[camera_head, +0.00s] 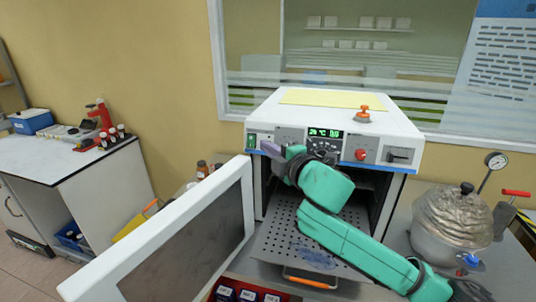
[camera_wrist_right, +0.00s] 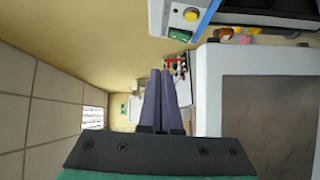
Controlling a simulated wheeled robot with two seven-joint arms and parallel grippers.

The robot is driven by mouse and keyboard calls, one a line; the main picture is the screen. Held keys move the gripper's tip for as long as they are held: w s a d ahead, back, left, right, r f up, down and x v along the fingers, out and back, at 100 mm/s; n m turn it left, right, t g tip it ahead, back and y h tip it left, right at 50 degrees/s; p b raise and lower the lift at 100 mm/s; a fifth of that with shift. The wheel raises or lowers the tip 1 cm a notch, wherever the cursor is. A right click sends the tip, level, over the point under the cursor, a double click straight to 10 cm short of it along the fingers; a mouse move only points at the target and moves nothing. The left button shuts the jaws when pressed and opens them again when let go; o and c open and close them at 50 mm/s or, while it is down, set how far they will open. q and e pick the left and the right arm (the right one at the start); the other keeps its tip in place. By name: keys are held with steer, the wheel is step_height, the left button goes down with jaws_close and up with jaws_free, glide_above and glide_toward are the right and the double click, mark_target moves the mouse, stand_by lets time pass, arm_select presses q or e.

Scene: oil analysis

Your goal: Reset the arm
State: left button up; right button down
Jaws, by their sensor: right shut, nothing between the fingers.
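My right arm is green and reaches in from the lower right in the head view. My right gripper (camera_head: 272,151) is in front of the oven's control panel, near its left side, and is shut and empty. In the right wrist view its two dark fingers (camera_wrist_right: 164,100) lie close together with nothing between them. My left gripper is not in view.
The white oven (camera_head: 262,112) has its door (camera_head: 165,245) swung open to the left and a perforated tray (camera_head: 275,238) sticking out. A metal pot (camera_head: 455,220) with a gauge stands at right. A white side table (camera_head: 50,160) is at left.

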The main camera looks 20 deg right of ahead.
steer(key=s+f+m+g+h, duration=0.1)
steer(key=s+f+m+g, duration=0.35)
steer(key=f, duration=0.65)
steer(key=s+f+m+g+h, duration=0.2)
steer(key=s+f+m, duration=0.45)
steer(key=f, duration=0.35)
steer(key=s+d+f+m+g+h, duration=0.1)
steer(key=s+d+f+m+g, duration=0.25)
steer(key=s+f, duration=0.5)
steer(key=s+d+f+m+g, duration=0.2)
steer(key=s+f+m+g, duration=0.3)
steer(key=s, duration=0.7)
step_height(320, 180, down, 27)
steer(key=s+n+b, duration=0.2)
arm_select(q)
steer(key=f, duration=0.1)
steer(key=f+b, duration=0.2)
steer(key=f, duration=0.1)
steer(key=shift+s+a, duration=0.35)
arm_select(e)
steer(key=s+d+f, duration=0.2)
steer(key=s+f, duration=1.3)
steer(key=s, duration=0.1)
steer(key=shift+s+d+g, duration=0.15)
steer(key=shift+d+g, duration=0.25)
